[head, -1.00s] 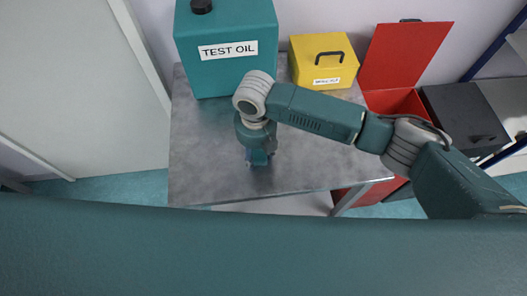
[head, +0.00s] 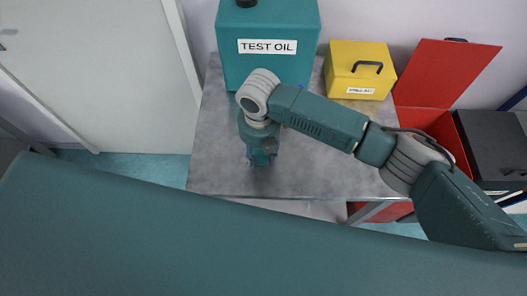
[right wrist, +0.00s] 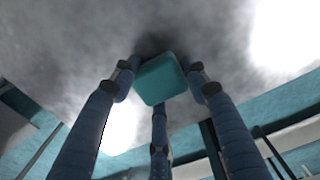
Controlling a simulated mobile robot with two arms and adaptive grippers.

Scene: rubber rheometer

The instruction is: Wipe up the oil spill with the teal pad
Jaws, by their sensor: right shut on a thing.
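The teal pad (right wrist: 160,79) shows in the right wrist view as a small rounded block between the three blue fingers of my right gripper (right wrist: 158,90), which is shut on it. The pad is close to the grey table top; I cannot tell whether it touches. In the head view my right gripper (head: 262,157) points down over the front left part of the table (head: 310,165), and its wrist hides the pad. I cannot clearly pick out the oil spill; a dark patch shows beside the pad in the wrist view. My left gripper is not in view.
A teal TEST OIL can (head: 268,65) stands at the back of the table, behind my right wrist. A yellow box (head: 358,72) stands to its right. An open red bin (head: 435,80) and a dark cabinet (head: 490,140) are farther right. The table's left front is clear.

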